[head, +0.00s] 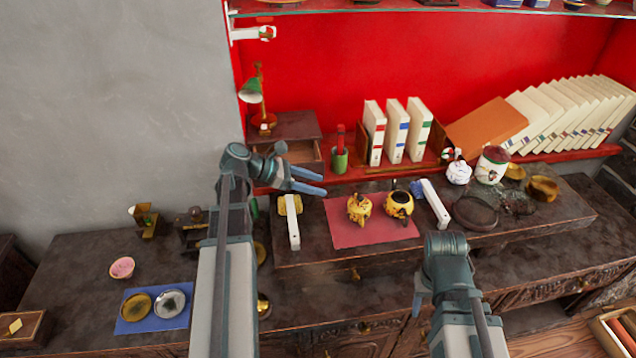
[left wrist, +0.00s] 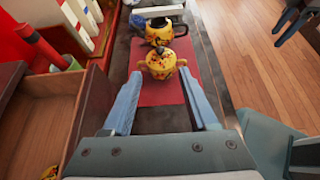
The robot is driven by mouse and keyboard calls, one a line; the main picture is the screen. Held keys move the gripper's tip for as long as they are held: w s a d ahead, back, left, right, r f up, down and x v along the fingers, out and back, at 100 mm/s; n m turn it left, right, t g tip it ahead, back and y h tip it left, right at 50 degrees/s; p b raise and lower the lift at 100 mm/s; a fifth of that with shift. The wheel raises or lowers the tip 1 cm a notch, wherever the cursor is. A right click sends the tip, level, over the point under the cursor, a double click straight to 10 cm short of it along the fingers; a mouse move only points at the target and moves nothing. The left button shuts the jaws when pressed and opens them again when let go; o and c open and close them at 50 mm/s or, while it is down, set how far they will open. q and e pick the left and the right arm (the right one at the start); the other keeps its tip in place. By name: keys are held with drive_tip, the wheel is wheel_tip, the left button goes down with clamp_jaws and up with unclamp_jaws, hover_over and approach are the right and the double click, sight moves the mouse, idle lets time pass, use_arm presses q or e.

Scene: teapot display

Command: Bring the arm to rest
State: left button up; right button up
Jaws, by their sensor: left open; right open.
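My left gripper (head: 323,183) is open and empty, in the air in front of the small drawer box and to the left of the red mat (head: 345,237). In the left wrist view its two fingers (left wrist: 161,80) are apart, with nothing between them. A yellow lidded teapot (head: 360,208) and a yellow pot with a dark open top (head: 399,205) stand side by side on the mat, clear of both grippers. My right gripper (head: 420,305) hangs low in front of the cabinet, apart from any object; its fingers are mostly hidden in the head view.
White bars (head: 292,222) and (head: 433,203) flank the mat. The wooden drawer box (head: 290,140) stands close behind my left gripper, and books (head: 396,132) line the red shelf. A blue mat (head: 130,323) with two round dishes lies at lower left. A glass shelf (head: 400,9) runs above.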

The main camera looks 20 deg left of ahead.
idle(0.5)
use_arm(q)
drive_tip(key=s+d+f+m+g+y, duration=0.1)
drive_tip(key=s+d+f+m+g, duration=0.15)
drive_tip(key=d+m, duration=0.35)
drive_tip(key=s+d+f+m+g+y, duration=0.2)
drive_tip(key=d+f+m+g, duration=0.15)
drive_tip(key=d, duration=0.45)
drive_tip(key=s+d+f+m+y, duration=0.2)
drive_tip(key=s+d+m+y, duration=0.2)
drive_tip(key=m, duration=0.5)
drive_tip(key=s+d+f+m+g+y, duration=0.1)
drive_tip(key=s+d+f+m+y, duration=0.2)
drive_tip(key=s+d+m, duration=0.3)
drive_tip(key=s+m+y, duration=0.1)
drive_tip(key=s+m, duration=0.1)
drive_tip(key=m, duration=0.2)
drive_tip(key=shift+d+f+y, duration=0.15)
drive_tip(key=shift+d+y, duration=0.1)
drive_tip(key=shift+y, duration=0.05)
